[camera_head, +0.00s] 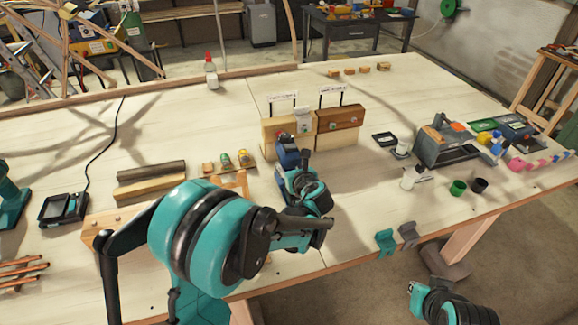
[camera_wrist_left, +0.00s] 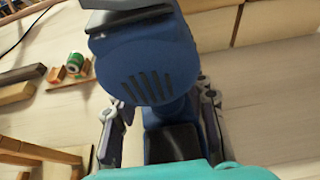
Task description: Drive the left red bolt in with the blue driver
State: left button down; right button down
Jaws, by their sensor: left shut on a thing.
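The blue driver (camera_head: 287,152) is in my left gripper (camera_head: 300,180), in front of the lighter left wooden block (camera_head: 273,130). In the left wrist view the driver's blue, slotted body (camera_wrist_left: 150,70) fills the middle, with a finger of the left gripper (camera_wrist_left: 160,105) on each side of its handle. The driver's front end points to the left block; whether it touches cannot be told. No red bolt shows clearly; the driver covers part of the left block's face. My right arm's end (camera_head: 445,303) is at the lower right, its fingers unclear.
A brown block (camera_head: 341,117) stands right of the left block, with labelled posts behind both. A grey toolbox (camera_head: 445,145), bottles and cups stand to the right. The table between the brown block and the front edge is mostly clear.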

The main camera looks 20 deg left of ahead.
aim_at(293, 163)
dwell(0.3)
pick_arm(q)
jog(key=shift+s+d+r, duration=0.1)
jog(key=shift+s+d, duration=0.35)
jog(key=shift+s, duration=0.2)
jog(key=shift+s+d+r, duration=0.1)
jog(key=shift+s+d, duration=0.3)
jog(key=shift+s, duration=0.25)
jog(key=shift+r+p, duration=1.5)
jog(key=shift+r, duration=0.45)
